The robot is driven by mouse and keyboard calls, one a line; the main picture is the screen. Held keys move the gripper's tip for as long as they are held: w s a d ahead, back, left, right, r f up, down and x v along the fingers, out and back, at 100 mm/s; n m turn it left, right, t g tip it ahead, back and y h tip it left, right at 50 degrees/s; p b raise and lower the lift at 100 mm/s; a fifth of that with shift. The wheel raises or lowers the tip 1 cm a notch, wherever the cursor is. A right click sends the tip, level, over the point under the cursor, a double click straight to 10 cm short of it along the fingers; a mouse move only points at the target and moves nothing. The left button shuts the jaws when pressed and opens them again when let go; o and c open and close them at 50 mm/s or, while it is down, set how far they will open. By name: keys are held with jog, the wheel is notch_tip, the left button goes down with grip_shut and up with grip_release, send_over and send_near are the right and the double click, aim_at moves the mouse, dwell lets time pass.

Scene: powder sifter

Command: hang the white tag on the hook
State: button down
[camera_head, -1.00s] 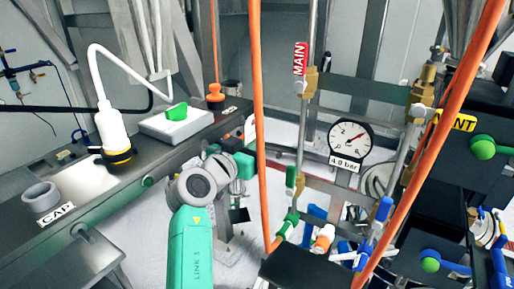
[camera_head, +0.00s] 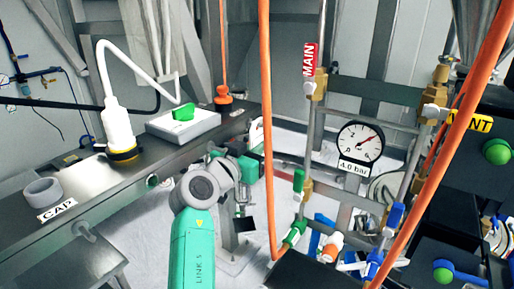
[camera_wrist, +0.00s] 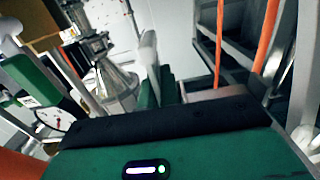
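I cannot pick out the white tag or the hook for certain in either view. In the wrist view my gripper (camera_wrist: 158,88) shows as green fingers beyond a dark edge. A pale, rounded, upright piece (camera_wrist: 148,55) stands at the fingers; I cannot tell whether it is the tag or whether it is held. In the head view my arm reaches away from the camera, and its far end is mostly hidden behind its own joints.
A pressure gauge (camera_head: 360,142), valves and pipes stand at right. Orange hoses (camera_head: 265,100) cross near my arm.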

jog(key=c, duration=1.6)
grip_release()
jog(key=shift+o, duration=0.2)
jog(key=b+v, duration=0.2)
jog(key=v, duration=0.5)
jog(key=s+d+f+n+t+y, duration=0.1)
jog(key=s+d+f+n+y, duration=0.15)
jog(key=s, duration=0.35)
jog(key=s+d+f+n+y, duration=0.1)
jog(key=s+d+y, duration=0.15)
jog(key=s, duration=0.35)
jog(key=s+d+f+n+t+y, duration=0.1)
jog(key=s+f+n+y, duration=0.15)
jog(key=s, duration=0.35)
jog(key=s+r+t+p, duration=0.2)
jog(key=s+r+p, duration=0.1)
jog(key=r, duration=0.7)
jog(key=s+r+t+y+p, duration=0.1)
jog(key=s+r+t+p, duration=0.2)
jog(key=r, duration=0.8)
jog(key=s+r+t+y+p, duration=0.1)
jog(key=s+r+p, duration=0.3)
jog(key=r, duration=0.6)
jog(key=s+t, duration=0.1)
jog(key=s, duration=0.1)
jog(key=shift+s+a+r+t, duration=0.25)
jog(key=shift+s+a+t, duration=0.05)
jog(key=shift+s+a, duration=0.1)
